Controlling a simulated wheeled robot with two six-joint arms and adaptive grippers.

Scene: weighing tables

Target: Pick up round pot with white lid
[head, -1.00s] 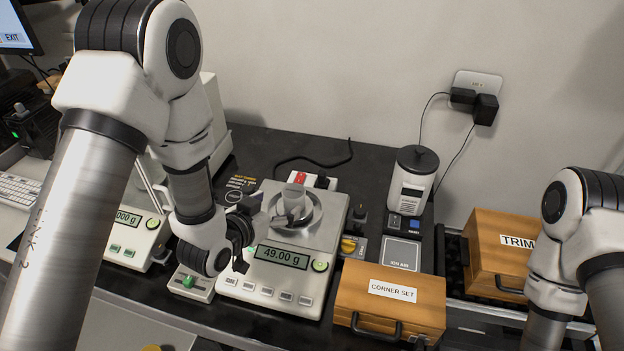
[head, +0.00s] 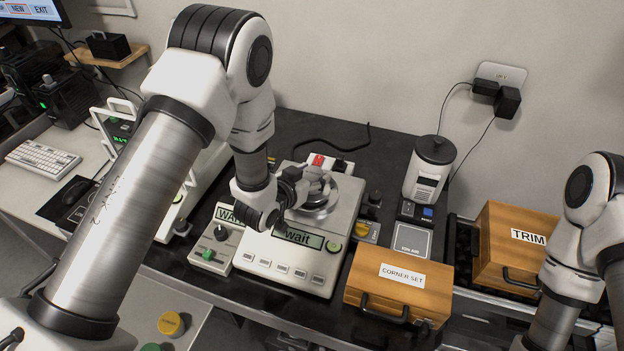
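My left gripper (head: 314,184) is over the pan (head: 318,211) of the middle scale (head: 290,262). Its fingers are small and grey against the pan, and I cannot tell whether they are open or shut on something. I cannot make out a round pot with a white lid; anything at the fingers is largely hidden. The scale's display reads "wait". My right gripper is not in view; only its arm shows at the right edge.
A white canister with a black lid (head: 430,168) stands right of the scale. Wooden boxes marked CORNER SET (head: 399,292) and TRIM (head: 510,245) lie farther right. The dark counter behind the scale is mostly clear.

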